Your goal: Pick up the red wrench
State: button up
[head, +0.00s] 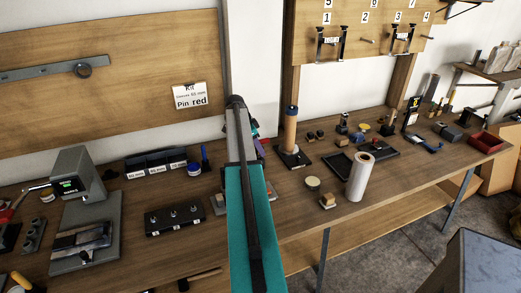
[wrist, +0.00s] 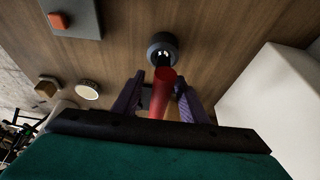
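In the wrist view, a red handle (wrist: 162,92) points up the picture from between the fingers of my gripper (wrist: 160,88). A short dark shaft runs from its tip to a dark round head (wrist: 162,46) with a light notch, over the wooden bench; this looks like the red wrench. The two purple fingers stand on either side of the handle, with gaps visible, so my gripper looks open around it. Whether the handle touches anything below is unclear. In the head view my teal arm hides most of the gripper and the wrench.
The wooden bench (head: 332,222) is crowded. A white roll (head: 359,178), an orange-brown cylinder on a dark base (head: 291,130) and a black block with several knobs (head: 175,219) stand near my arm. In the wrist view a large white block (wrist: 270,100) is close on the right.

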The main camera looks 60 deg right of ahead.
jog(key=shift+s+d+f, duration=0.1)
jog(key=shift+d+f, duration=0.05)
jog(key=shift+f, duration=0.25)
grip_shut()
